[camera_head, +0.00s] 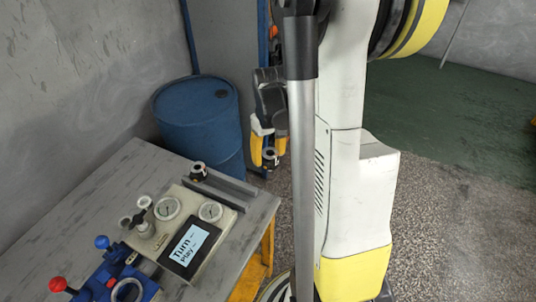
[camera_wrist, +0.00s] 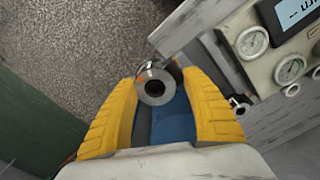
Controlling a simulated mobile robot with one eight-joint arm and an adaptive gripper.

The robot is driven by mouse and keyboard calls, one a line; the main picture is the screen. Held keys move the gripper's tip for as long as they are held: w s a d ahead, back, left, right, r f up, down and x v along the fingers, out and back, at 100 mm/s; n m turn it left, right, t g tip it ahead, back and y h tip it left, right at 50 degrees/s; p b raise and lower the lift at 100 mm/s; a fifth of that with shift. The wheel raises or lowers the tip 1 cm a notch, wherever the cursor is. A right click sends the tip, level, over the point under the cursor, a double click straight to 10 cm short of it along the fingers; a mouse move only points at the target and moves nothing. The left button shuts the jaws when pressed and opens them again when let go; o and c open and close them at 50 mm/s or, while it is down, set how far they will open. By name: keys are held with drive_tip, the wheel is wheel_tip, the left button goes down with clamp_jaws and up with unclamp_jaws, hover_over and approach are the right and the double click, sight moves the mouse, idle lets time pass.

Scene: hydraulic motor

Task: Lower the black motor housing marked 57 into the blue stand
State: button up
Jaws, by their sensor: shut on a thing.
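My gripper (camera_head: 268,150) hangs in the air beyond the table's right edge, in front of the blue barrel. Its yellow fingers are closed around a small dark part with a bright metal ring face, which I take for the motor housing (camera_head: 270,158). In the wrist view the housing (camera_wrist: 155,87) sits between the fingertips (camera_wrist: 160,76), ring face toward the camera. No 57 marking is readable. The blue stand (camera_head: 112,271) is at the table's lower left in the head view, with a pale ring in it, partly cut off by the frame. The stand is not in the wrist view.
A similar black part (camera_head: 198,172) stands by a grey rail on the table (camera_head: 140,165). A gauge panel (camera_head: 182,232) with a screen lies between it and the stand. Red (camera_head: 57,284) and blue (camera_head: 101,242) knobs rise by the stand. A blue barrel (camera_head: 200,120) stands behind the table.

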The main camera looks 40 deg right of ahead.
drive_tip(key=shift+r+p, duration=1.65)
drive_tip(key=shift+r, duration=0.75)
drive_tip(key=shift+f, duration=0.1)
